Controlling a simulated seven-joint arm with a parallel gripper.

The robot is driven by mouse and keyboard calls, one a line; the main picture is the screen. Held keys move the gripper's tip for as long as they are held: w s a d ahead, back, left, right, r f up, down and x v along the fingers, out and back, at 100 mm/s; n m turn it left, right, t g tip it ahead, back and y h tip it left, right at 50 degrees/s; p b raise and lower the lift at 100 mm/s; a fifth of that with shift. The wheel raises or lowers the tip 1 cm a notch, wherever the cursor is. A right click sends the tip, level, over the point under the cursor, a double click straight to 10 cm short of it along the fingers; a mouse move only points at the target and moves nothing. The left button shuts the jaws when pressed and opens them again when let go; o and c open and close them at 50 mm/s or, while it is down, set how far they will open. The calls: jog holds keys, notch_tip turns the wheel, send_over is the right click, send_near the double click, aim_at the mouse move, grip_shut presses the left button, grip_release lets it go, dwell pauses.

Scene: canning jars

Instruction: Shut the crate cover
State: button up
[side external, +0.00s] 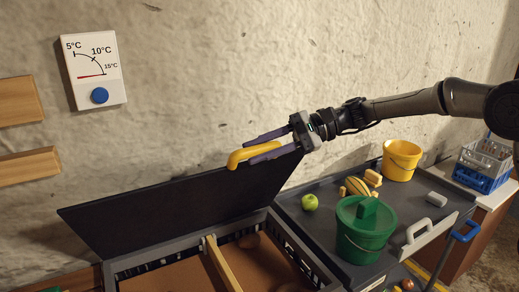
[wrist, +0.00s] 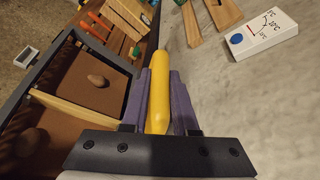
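The crate (side external: 203,247) stands low in the side view, its inside exposed. Its black cover (side external: 165,207) is raised, leaning back toward the wall. A yellow handle (side external: 250,154) sits at the cover's upper edge; it also runs up the middle of the wrist view (wrist: 158,90). My gripper (side external: 256,150) has its two purple fingers on either side of the handle, and the wrist view shows the same fingers (wrist: 160,75) flanking it closely. Whether both fingers press on it, I cannot tell. The cover itself is mostly hidden in the wrist view.
A wooden divider (side external: 221,262) and a brown round item (wrist: 97,80) are in the crate. Right of it, a dark tray holds a green lidded bucket (side external: 365,243), a yellow bucket (side external: 402,160) and a green apple (side external: 310,202). A gauge (side external: 94,72) hangs on the wall.

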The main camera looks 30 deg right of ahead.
grip_shut()
dwell(1.0)
